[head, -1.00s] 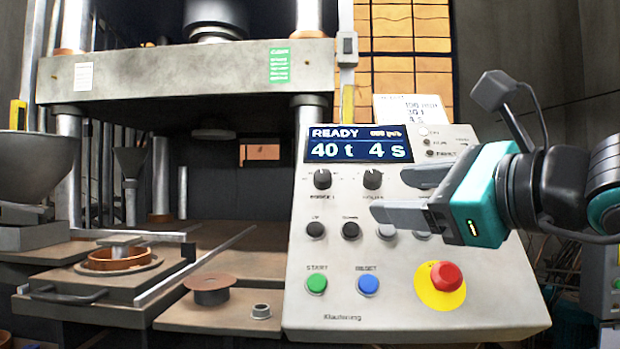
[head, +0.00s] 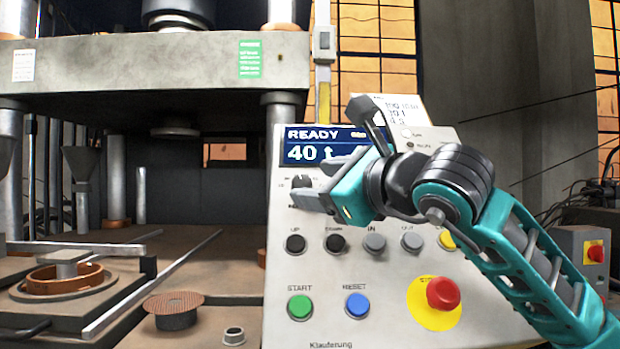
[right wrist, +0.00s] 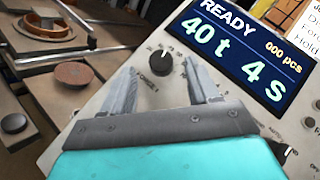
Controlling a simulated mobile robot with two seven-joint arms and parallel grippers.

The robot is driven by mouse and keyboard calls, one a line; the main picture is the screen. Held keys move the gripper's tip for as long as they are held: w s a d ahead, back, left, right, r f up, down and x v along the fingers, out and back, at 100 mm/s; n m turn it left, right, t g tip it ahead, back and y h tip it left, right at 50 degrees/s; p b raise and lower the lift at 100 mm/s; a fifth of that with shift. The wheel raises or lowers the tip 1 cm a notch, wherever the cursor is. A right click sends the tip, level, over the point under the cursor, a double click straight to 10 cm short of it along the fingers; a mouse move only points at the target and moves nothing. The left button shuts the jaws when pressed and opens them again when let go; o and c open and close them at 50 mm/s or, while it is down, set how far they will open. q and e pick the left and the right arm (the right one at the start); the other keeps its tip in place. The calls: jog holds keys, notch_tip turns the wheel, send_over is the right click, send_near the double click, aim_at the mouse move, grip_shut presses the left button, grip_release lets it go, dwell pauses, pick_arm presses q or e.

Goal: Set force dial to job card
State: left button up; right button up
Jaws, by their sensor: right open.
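The force dial (head: 301,184) is a black knob on the grey control panel (head: 330,275). My right gripper (head: 312,192) is open at it. In the right wrist view the force dial (right wrist: 161,64) shows between the two spread fingers, with gaps either side; contact is not visible. The display (head: 310,147) reads READY and 40 t, its right part hidden by my gripper. The display in the right wrist view (right wrist: 240,50) reads 40 t, 4 s, 000 pcs. The job card (head: 405,106) behind the panel is partly hidden; its small print looks like 30 t and 4 s.
Below the dials are several buttons, including green START (head: 300,307), blue RESET (head: 357,305) and a red stop button (head: 443,293) on yellow. The press (head: 150,65) stands left, with a flap disc (head: 175,308) on its table. My right arm covers the panel's right side.

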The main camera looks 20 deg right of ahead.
aim_at(302, 186)
pick_arm(q)
jog(key=shift+w+r, duration=0.1)
jog(key=shift+r, duration=0.1)
pick_arm(e)
jog(key=shift+x, duration=1.35)
pick_arm(q)
jog(key=shift+w+r, duration=0.1)
pick_arm(e)
jog(key=shift+c, duration=0.2)
